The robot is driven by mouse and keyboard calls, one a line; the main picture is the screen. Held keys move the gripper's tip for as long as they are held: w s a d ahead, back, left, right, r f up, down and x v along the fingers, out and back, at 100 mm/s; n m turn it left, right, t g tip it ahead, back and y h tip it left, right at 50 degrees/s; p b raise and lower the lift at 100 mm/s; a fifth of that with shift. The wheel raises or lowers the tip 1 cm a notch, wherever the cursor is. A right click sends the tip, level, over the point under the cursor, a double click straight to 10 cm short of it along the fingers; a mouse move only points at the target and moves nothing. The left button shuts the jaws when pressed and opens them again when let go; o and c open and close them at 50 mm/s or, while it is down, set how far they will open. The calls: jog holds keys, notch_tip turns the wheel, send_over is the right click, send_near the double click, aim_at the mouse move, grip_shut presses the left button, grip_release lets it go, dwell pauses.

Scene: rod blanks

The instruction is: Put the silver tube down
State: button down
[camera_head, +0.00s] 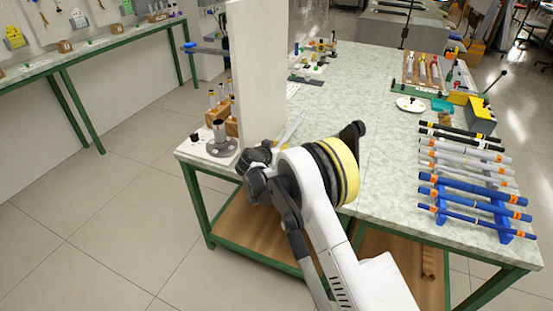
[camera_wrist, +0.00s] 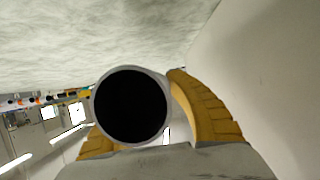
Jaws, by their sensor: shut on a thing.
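The silver tube (camera_wrist: 130,105) shows end-on in the wrist view, a thin pale rim around a dark round opening. My gripper (camera_wrist: 152,128) is shut on it, with yellow ribbed fingers on either side. In the head view my gripper (camera_head: 265,165) is over the near left part of the marbled table (camera_head: 350,90), largely hidden by my wrist. A thin pale rod (camera_head: 292,129) slants up beside it, likely the held tube. I cannot tell whether the tube touches the table.
A white upright panel (camera_head: 257,75) stands close behind my gripper. A grey round-based stand (camera_head: 221,147) and wooden blocks with upright pieces (camera_head: 224,113) are to its left. A rack of blue, grey and black rods (camera_head: 470,180) fills the right side. The table's middle is fairly clear.

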jog(key=shift+w+a+f, duration=0.45)
jog(key=shift+a+f, duration=0.15)
jog(key=shift+a, duration=0.2)
notch_tip(320, 180, down, 4)
jog(key=b, duration=0.2)
jog(key=shift+b, duration=0.35)
jog(key=c, duration=1.3)
grip_release()
jog(key=shift+c, duration=0.2)
